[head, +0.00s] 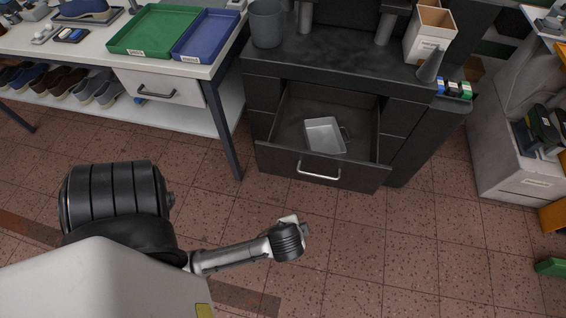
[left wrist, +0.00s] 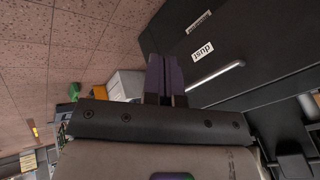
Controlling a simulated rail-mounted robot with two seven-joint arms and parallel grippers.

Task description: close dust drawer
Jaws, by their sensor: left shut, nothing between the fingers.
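The dust drawer (head: 275,158) of the black cabinet is pulled out, with its inside visible from above. A light grey metal pan (head: 323,136) with a side handle lies in it. The drawer's silver bar handle (head: 318,177) is on its front. My left gripper (head: 305,229) is in front of the drawer, below the handle in the head view. In the left wrist view its dark fingers (left wrist: 166,77) are together and empty, close to the handle (left wrist: 215,74) and the front with the "dust" label (left wrist: 202,50). Contact cannot be told. My right gripper is not in view.
A workbench with a green tray (head: 152,31), a blue tray (head: 206,36) and shoes below stands left. On the cabinet top are a grey bin (head: 266,24) and a cardboard box (head: 429,32). The tiled floor before the drawer is clear apart from my arm.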

